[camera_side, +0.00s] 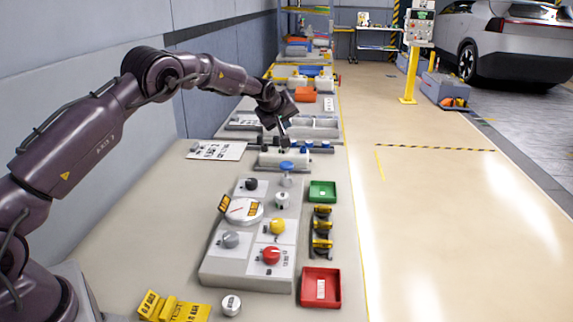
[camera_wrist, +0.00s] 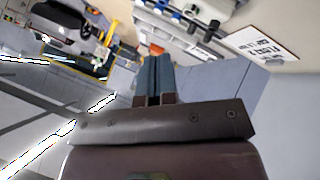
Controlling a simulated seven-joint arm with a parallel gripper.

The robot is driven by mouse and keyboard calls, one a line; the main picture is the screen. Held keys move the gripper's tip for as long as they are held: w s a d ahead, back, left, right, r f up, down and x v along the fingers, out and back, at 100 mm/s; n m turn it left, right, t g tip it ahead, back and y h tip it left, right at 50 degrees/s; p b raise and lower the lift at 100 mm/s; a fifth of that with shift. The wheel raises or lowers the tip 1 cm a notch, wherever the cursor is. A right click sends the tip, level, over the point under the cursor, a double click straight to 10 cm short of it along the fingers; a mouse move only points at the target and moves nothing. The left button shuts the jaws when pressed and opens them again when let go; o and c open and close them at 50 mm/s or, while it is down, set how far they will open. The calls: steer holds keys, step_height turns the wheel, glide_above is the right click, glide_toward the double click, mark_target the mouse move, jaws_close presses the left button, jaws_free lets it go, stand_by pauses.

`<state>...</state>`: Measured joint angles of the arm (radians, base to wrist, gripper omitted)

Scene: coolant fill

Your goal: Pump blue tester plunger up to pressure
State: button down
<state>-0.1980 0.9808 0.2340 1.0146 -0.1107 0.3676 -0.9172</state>
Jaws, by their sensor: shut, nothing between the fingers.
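The blue plunger (camera_side: 287,166) stands upright on a pale body at the far right corner of the grey test panel (camera_side: 215,270). A dial gauge (camera_side: 243,210) lies on the panel. My gripper (camera_side: 284,139) is shut and empty, beyond and above the plunger, apart from it, near the rack of small cylinders. In the wrist view my dark fingers (camera_wrist: 153,78) are together with nothing between them. I cannot make out the plunger in the wrist view.
Grey, yellow and red knobs sit on the panel. A green tray (camera_side: 322,191), black-and-yellow parts (camera_side: 321,232) and a red tray (camera_side: 320,287) line the right edge. Yellow signs (camera_side: 173,307) and a white cap (camera_side: 231,305) lie in front. A labelled card (camera_side: 215,150) lies left.

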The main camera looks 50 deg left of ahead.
mark_target(285, 163)
steer(key=shift+f, duration=0.1)
steer(key=shift+f, duration=4.35)
steer(key=shift+f, duration=0.15)
steer(key=shift+f, duration=0.25)
steer(key=shift+f, duration=1.35)
steer(key=shift+r, duration=1.75)
steer(key=shift+r, duration=0.15)
steer(key=shift+r, duration=2.35)
